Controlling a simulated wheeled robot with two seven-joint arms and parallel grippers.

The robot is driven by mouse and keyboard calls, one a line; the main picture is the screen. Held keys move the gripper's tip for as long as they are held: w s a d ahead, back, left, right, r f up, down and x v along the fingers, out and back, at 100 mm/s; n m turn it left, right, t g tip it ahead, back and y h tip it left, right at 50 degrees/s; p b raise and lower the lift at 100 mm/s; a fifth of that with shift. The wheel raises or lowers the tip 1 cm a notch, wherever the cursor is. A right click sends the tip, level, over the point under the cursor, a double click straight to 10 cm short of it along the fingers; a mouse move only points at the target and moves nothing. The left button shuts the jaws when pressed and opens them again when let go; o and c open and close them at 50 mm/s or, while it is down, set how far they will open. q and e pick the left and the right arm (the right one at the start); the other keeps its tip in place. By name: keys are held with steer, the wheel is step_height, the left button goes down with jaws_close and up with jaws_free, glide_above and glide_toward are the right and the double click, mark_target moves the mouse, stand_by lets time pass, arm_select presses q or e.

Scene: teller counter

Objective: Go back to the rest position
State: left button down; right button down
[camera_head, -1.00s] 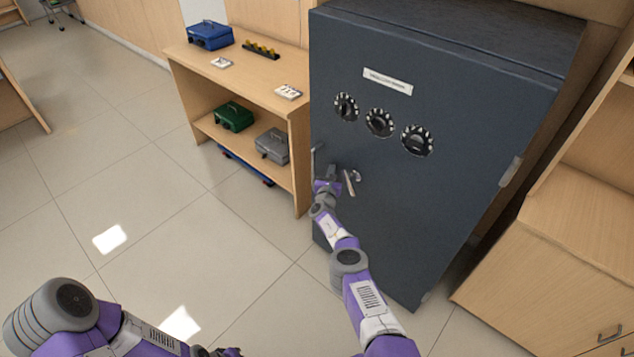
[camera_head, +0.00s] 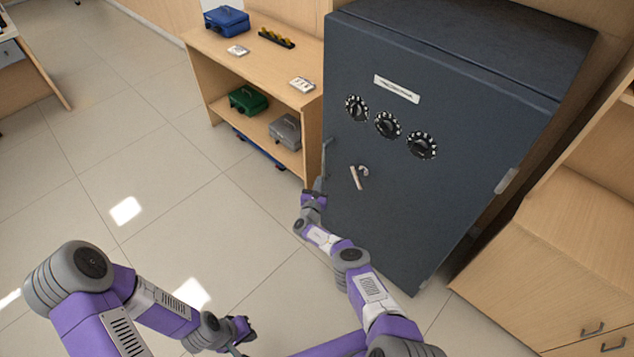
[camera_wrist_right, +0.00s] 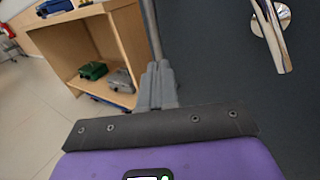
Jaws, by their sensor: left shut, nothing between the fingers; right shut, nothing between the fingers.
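The dark blue-grey safe (camera_head: 440,190) stands upright with its door shut. It has several dials, a label and a silver lever handle (camera_head: 357,177), which also shows at the top right of the right wrist view (camera_wrist_right: 272,30). My right gripper (camera_head: 318,184) is at the lower left edge of the safe front, left of the handle and apart from it. In the right wrist view its fingers (camera_wrist_right: 156,85) are together and empty. My left gripper (camera_head: 236,347) is low in the head view, over the floor, shut and partly cut off by the arm and frame edge.
A wooden shelf unit (camera_head: 265,75) stands left of the safe, with a blue box (camera_head: 227,20) on top and green (camera_head: 248,99) and grey (camera_head: 286,132) boxes inside. A wooden cabinet (camera_head: 540,275) is at right. The tiled floor at left is clear.

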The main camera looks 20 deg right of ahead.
steer(key=shift+s+a, duration=0.3)
steer(key=shift+a, duration=0.2)
steer(key=w+a+r+n+t+y, duration=0.2)
steer(key=a+r+n+y, duration=0.4)
steer(key=a, duration=0.5)
steer(key=w+a+r+n+t+y, duration=0.1)
steer(key=a+r+n+t+y, duration=0.1)
steer(key=a+r+n+y, duration=0.55)
steer(key=s+a+f+n+g+y, duration=0.2)
steer(key=s+a+n+g+y, duration=0.35)
steer(key=s+a, duration=0.35)
steer(key=s+a+f+n+g+y, duration=0.3)
steer(key=s+a+n+g+y, duration=0.3)
steer(key=a, duration=0.5)
steer(key=s+d+f+n+g+h, duration=0.2)
steer(key=s+f+n+g+h, duration=0.15)
steer(key=s, duration=0.55)
steer(key=s+d+f+n+g+h, duration=0.25)
steer(key=s+f+n+g, duration=0.2)
steer(key=s, duration=0.35)
steer(key=s+d+r+n+t+h, duration=0.1)
steer(key=s+d+n+h, duration=0.4)
steer(key=s+d, duration=1)
steer(key=d+n, duration=0.2)
steer(key=shift+d+r, duration=0.3)
